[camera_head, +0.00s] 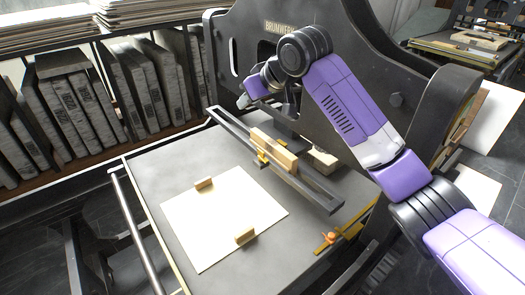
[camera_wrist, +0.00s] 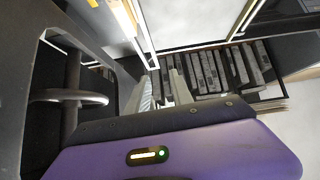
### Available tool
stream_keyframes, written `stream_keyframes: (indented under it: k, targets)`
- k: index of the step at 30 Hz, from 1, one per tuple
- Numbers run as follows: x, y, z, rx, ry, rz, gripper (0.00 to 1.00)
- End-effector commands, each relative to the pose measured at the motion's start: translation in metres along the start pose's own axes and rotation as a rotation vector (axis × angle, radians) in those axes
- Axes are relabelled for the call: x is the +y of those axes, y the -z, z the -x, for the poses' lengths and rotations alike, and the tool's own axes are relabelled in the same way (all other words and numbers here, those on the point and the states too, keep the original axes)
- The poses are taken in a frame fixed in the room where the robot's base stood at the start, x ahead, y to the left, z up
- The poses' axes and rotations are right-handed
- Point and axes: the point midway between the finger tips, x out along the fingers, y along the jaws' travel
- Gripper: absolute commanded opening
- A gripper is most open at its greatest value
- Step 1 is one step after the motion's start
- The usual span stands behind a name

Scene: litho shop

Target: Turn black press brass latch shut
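The black press (camera_head: 237,45) has a dark side frame with a maker's plate and a flat grey bed. A dark framed bar (camera_head: 318,188) with a wooden grip (camera_head: 273,150) lies across the bed. A small brass piece (camera_head: 262,158) sits beside the grip. Another brass piece with an orange knob (camera_head: 329,238) is at the bed's near right edge. I cannot tell for sure which is the latch. My gripper (camera_head: 262,88) is up by the press frame, beyond and above the bar, apart from both brass pieces.
A white sheet (camera_head: 222,218) with two wooden blocks lies on the bed. Several grey stone slabs (camera_head: 75,105) stand in a rack at the left. A metal rail (camera_head: 133,225) runs along the bed's left side. In the wrist view, a rounded metal part (camera_wrist: 68,97) is close on the left.

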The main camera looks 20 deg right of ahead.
Motion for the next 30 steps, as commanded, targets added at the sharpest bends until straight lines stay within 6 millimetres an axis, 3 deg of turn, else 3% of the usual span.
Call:
stream_keyframes:
  k: [6, 9, 14, 30]
  targets:
    - [0.005, -0.068, -0.004, -0.309, 0.017, -0.034, 0.27]
    - [0.003, -0.086, 0.001, -0.386, 0.028, -0.044, 0.27]
    - [0.003, -0.099, 0.002, -0.435, 0.026, -0.049, 0.27]
    - [0.0, -0.127, -0.061, -0.431, 0.026, -0.05, 0.27]
